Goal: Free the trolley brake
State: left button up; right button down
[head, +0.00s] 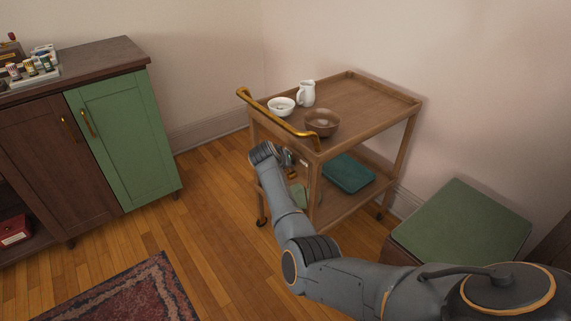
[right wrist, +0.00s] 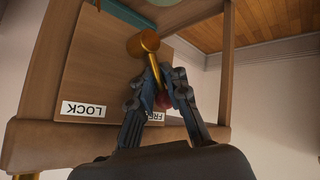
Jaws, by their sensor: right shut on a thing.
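The wooden trolley (head: 365,103) stands against the wall with its brass handle (head: 275,117) at the near left end. In the right wrist view, the brake lever (right wrist: 152,60) is brass with a dark red knob (right wrist: 164,100), on a wooden panel (right wrist: 88,72). It points from its round hub toward the upside-down FREE label (right wrist: 154,115), away from the LOCK label (right wrist: 83,108). My right gripper (right wrist: 158,82) is shut on the lever near its knob; fingers hide part of the knob and FREE label. In the head view the right gripper (head: 290,160) is at the trolley's end, below the handle.
A white bowl (head: 281,106), a white jug (head: 307,93) and a brown bowl (head: 322,122) stand on the trolley's top. A teal folded item (head: 347,173) lies on its lower shelf. A green-topped stool (head: 468,222) is at right. Open floor lies left, toward the green-doored cabinet (head: 125,140).

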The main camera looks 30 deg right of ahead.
jog(key=shift+w+r, duration=0.15)
jog(key=shift+r, duration=0.15)
jog(key=c, duration=1.6)
grip_release()
jog(key=shift+o, duration=1)
jog(key=shift+f, duration=0.2)
jog(key=v, duration=1.2)
